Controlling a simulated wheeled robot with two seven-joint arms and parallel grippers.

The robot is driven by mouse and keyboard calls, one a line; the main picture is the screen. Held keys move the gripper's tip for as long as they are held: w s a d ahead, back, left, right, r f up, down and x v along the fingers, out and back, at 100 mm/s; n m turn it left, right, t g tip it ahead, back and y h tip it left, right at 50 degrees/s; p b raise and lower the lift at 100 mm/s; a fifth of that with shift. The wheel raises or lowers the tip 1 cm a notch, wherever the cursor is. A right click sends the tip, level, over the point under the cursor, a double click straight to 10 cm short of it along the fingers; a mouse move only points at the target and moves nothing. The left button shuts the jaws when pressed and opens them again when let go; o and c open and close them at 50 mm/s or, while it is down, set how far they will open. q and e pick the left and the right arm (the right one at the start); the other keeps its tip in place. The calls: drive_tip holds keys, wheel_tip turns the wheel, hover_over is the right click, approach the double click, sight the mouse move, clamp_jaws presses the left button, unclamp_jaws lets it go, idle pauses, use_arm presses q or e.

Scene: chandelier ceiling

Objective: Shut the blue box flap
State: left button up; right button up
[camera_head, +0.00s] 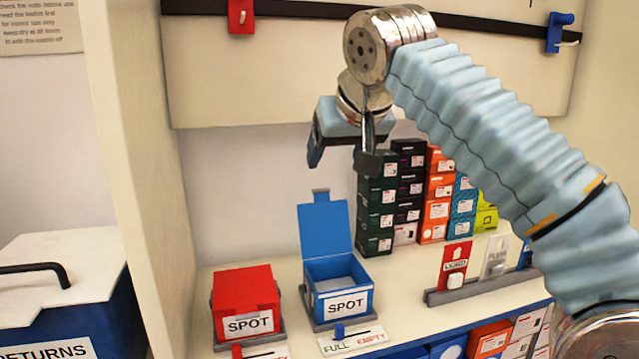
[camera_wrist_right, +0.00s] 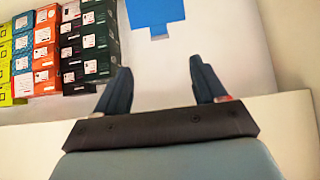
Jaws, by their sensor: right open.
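The blue box (camera_head: 342,290) stands on the counter with a white "SPOT" label on its front. Its blue flap (camera_head: 324,230) stands up open at the back, with a small tab on its top edge. The flap also shows at the top of the right wrist view (camera_wrist_right: 155,12), tab toward the fingers. My right gripper (camera_head: 340,157) is open and empty, above and slightly behind the flap's right side in the picture, apart from it. Its two fingers show spread in the right wrist view (camera_wrist_right: 160,85). My left gripper is not in view.
A red "SPOT" box (camera_head: 246,303) with its lid down stands left of the blue box. Stacked small boxes (camera_head: 410,195) stand behind to the right. A grey holder (camera_head: 480,285) with a red switch plate sits at right. A wall panel (camera_head: 250,75) hangs above.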

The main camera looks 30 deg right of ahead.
sight(321, 190)
drive_tip(key=x, duration=1.2)
drive_tip(key=shift+f, duration=0.1)
clamp_jaws()
